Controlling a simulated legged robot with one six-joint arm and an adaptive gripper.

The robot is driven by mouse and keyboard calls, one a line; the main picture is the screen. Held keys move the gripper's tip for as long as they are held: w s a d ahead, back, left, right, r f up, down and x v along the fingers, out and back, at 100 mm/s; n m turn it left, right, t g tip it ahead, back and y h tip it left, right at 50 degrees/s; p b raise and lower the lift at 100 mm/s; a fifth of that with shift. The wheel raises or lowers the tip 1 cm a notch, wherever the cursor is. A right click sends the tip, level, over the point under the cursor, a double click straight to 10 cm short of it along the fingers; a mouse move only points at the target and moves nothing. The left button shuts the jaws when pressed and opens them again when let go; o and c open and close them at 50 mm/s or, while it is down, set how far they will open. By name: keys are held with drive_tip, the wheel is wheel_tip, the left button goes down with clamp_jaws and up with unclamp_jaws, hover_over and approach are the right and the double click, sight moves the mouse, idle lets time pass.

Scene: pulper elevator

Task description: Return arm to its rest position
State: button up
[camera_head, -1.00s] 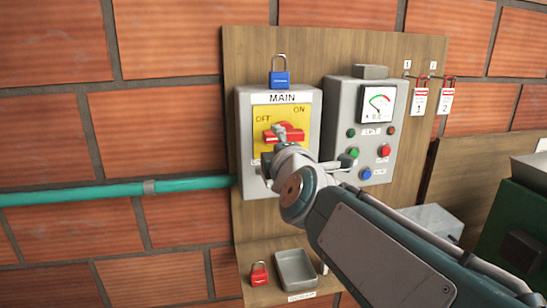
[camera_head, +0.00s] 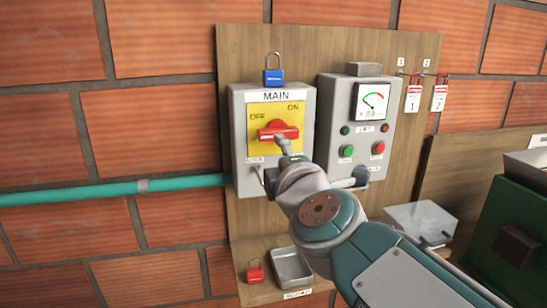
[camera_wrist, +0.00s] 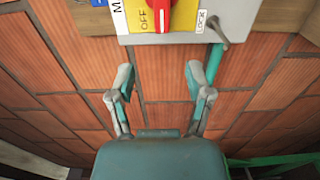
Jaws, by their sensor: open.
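My gripper (camera_wrist: 160,82) is open and empty in the wrist view, its two fingers apart in front of the brick wall and below the MAIN switch box. In the head view my gripper (camera_head: 284,148) is partly hidden by its own wrist, in front of the box's lower part. The red switch handle (camera_head: 277,130) sits on a yellow plate (camera_head: 262,112) marked OFF and ON. The handle also shows at the top of the wrist view (camera_wrist: 162,14), clear of the fingers. My arm reaches in from the lower right.
A control box (camera_head: 338,110) with meter and buttons stands close right of the switch box. A blue padlock (camera_head: 273,76) is above MAIN. A red padlock (camera_head: 255,271) and grey tray (camera_head: 291,266) are below. A green pipe (camera_head: 95,192) runs left. Tags (camera_head: 413,98) hang right.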

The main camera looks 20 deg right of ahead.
drive_tip(key=s+a+f+m+g+y, duration=0.2)
drive_tip(key=s+f+m+g, duration=0.15)
drive_tip(key=f, duration=0.25)
drive_tip(key=s+a+f+m+g+y, duration=0.1)
drive_tip(key=s+f+m+g+y, duration=0.1)
drive_tip(key=f+m, duration=0.3)
drive_tip(key=s+d+f+m+g+h, duration=0.2)
drive_tip(key=s+d+f+m+g, duration=0.1)
drive_tip(key=s+f+m, duration=0.2)
drive_tip(key=s+d+f+m+g+h, duration=0.2)
drive_tip(key=s+d+f+m+g, duration=0.1)
drive_tip(key=f, duration=0.5)
drive_tip(key=shift+s+m+g, duration=0.45)
drive_tip(key=shift+s+m, duration=0.4)
drive_tip(key=shift+s, duration=0.25)
drive_tip(key=shift+f, duration=0.1)
drive_tip(key=shift+a, duration=0.25)
